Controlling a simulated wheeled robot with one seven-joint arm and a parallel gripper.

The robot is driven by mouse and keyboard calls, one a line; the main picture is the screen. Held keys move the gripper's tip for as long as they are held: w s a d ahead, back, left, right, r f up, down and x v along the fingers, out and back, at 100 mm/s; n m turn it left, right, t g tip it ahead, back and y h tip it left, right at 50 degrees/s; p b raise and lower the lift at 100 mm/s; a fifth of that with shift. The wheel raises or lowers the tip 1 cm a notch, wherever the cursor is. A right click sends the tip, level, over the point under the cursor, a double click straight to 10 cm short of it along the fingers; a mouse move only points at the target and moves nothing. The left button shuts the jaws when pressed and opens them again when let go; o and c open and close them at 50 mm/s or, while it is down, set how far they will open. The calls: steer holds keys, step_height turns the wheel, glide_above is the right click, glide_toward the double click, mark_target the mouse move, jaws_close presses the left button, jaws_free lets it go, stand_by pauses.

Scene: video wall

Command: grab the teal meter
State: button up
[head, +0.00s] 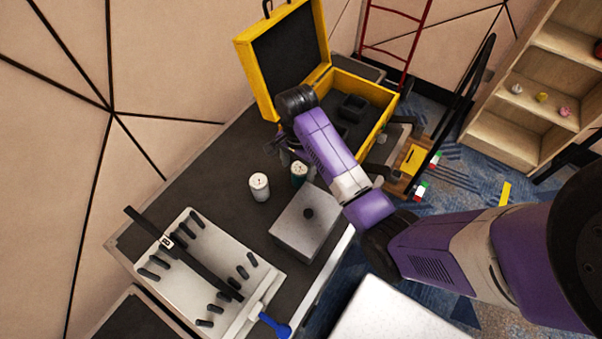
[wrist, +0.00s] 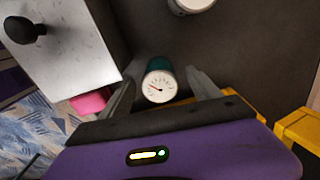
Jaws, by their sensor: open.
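The teal meter (wrist: 159,81) has a white dial face with a red needle and stands on the dark table, between my gripper's two fingers in the wrist view. In the head view the teal meter (head: 299,173) stands just below my gripper (head: 283,153), partly beside the arm. My gripper (wrist: 163,92) is open, its fingers apart on either side of the meter. I cannot tell whether either finger touches it.
A white meter (head: 259,186) stands left of the teal one. A grey box with a black knob (head: 303,232) sits close in front. An open yellow case (head: 375,97) is behind. A white board with black pegs (head: 183,274) lies at the table's near left.

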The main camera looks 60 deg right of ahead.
steer(key=f, duration=0.5)
steer(key=shift+s+d, duration=0.15)
steer(key=shift+d, duration=0.05)
steer(key=shift+c, duration=0.2)
steer(key=c, duration=1.5)
jaws_close()
steer(key=shift+r+p, duration=0.1)
steer(key=shift+p, duration=0.25)
